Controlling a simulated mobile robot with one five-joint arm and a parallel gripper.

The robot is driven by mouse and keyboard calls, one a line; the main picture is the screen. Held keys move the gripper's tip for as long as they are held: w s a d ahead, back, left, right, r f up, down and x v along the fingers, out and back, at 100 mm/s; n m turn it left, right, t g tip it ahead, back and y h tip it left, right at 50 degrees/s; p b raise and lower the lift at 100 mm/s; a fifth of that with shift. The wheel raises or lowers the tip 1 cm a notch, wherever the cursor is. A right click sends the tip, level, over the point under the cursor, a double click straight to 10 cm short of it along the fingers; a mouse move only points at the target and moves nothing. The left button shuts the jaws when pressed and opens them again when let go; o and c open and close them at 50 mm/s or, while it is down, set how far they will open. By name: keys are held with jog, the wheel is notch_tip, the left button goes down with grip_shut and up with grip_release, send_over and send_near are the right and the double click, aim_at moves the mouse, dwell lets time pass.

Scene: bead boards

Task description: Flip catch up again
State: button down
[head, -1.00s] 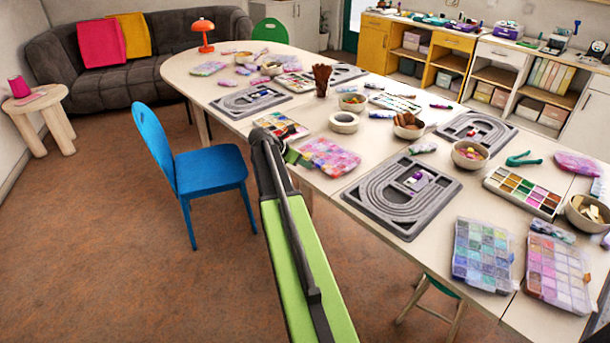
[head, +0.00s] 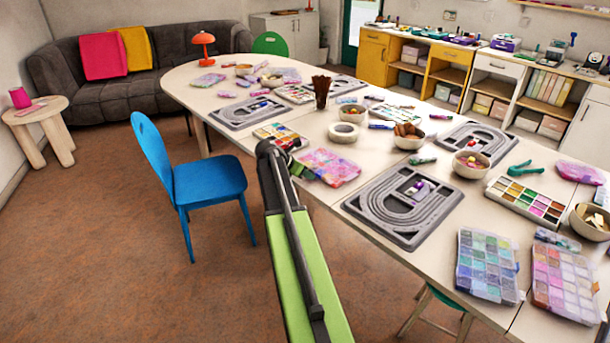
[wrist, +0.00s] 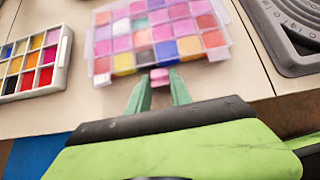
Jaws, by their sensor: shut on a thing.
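The bead box (wrist: 162,38) is a flat, clear case with pink, orange, yellow and blue compartments. It lies on the table, and it also shows in the head view (head: 331,167). A small pink catch (wrist: 159,77) sticks out from the middle of its near edge. My gripper (wrist: 160,80) has its two green fingers around this catch, shut on it. The catch's exact tilt is hard to tell. In the head view my gripper (head: 301,169) is at the box's left end, and my arm hides the catch.
A paint-like colour tray (wrist: 33,62) lies left of the box. A grey bead board (head: 355,206) lies to the right, close by. A blue chair (head: 208,182) stands left of my arm.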

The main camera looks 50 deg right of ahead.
jog(key=p, duration=0.1)
jog(key=r+y+p, duration=0.1)
jog(key=p, duration=0.1)
jog(key=shift+d+r, duration=0.25)
jog(key=shift+d, duration=0.05)
jog(key=y+p, duration=0.2)
jog(key=p, duration=0.1)
jog(key=shift+d+r, duration=0.2)
jog(key=shift+d, duration=0.15)
jog(key=shift+d+f+y+p, duration=0.2)
jog(key=shift+y+p, duration=0.2)
jog(key=shift+y, duration=0.4)
jog(key=shift+a+f, duration=0.15)
jog(key=c, duration=1.2)
grip_release()
jog(key=shift+o, duration=0.2)
